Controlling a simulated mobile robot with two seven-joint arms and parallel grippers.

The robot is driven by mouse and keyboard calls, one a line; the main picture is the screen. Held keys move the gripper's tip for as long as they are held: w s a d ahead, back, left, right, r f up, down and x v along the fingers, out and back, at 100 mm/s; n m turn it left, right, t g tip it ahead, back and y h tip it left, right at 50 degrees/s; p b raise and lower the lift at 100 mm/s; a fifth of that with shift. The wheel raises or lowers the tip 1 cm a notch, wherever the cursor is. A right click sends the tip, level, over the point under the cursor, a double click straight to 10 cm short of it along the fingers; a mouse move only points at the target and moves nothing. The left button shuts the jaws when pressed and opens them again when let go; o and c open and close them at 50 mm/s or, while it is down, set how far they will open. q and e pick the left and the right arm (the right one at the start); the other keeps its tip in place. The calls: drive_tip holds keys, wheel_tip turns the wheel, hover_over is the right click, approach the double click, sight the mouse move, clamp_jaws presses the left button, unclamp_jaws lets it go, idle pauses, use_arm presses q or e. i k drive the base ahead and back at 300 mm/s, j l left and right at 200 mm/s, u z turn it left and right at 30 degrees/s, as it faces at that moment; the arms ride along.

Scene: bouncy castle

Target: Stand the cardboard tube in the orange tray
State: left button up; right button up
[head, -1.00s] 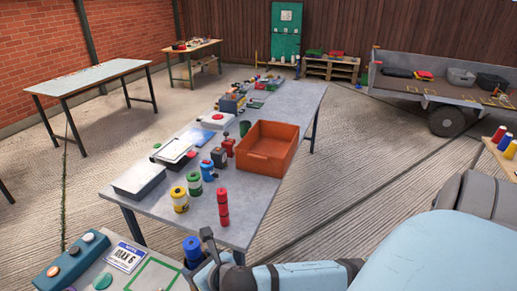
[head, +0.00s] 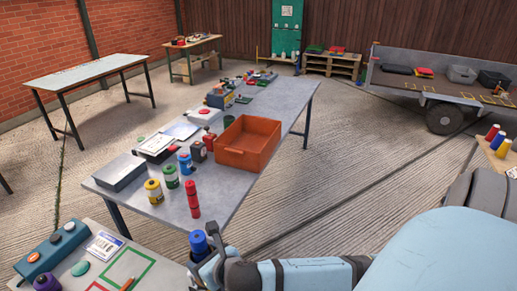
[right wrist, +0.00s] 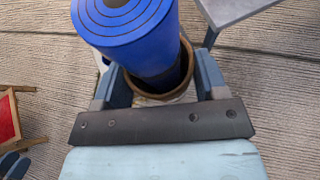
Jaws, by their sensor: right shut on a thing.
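My right gripper (head: 208,252) is in the lower middle of the head view, in front of the long grey table's near end. In the right wrist view its fingers are shut around a brown-rimmed tube (right wrist: 160,97), which looks like the cardboard tube. A blue roll with ringed end (right wrist: 125,18) sticks out of the tube; it also shows in the head view (head: 198,241). The tube's lower part is hidden. The orange tray (head: 237,158) stands on the table, beyond and to the right of the gripper, and its visible inside looks empty.
The long grey table (head: 232,195) holds a red stack (head: 192,198), yellow (head: 153,190), green (head: 171,177) and blue canisters left of the tray. A near table with a teal button box (head: 50,250) is at lower left. Concrete floor right of the table is clear.

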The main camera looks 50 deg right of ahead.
sight(255, 143)
drive_tip(key=l, duration=0.35)
drive_tip(key=k+l, duration=0.15)
drive_tip(key=l, duration=0.2)
drive_tip(key=i+l, duration=0.1)
drive_tip(key=l, duration=0.3)
drive_tip(key=i+l, duration=0.1)
drive_tip(key=l, duration=0.35)
drive_tip(key=i+l, duration=0.1)
drive_tip(key=l, duration=0.3)
drive_tip(key=i+l, duration=0.1)
drive_tip(key=l, duration=0.35)
drive_tip(key=i+l, duration=0.1)
drive_tip(key=l, duration=0.3)
drive_tip(key=i+l, duration=0.15)
drive_tip(key=l, duration=0.2)
drive_tip(key=i+l, duration=0.15)
drive_tip(key=l, duration=0.2)
drive_tip(key=i+l, duration=0.55)
drive_tip(key=i, duration=0.25)
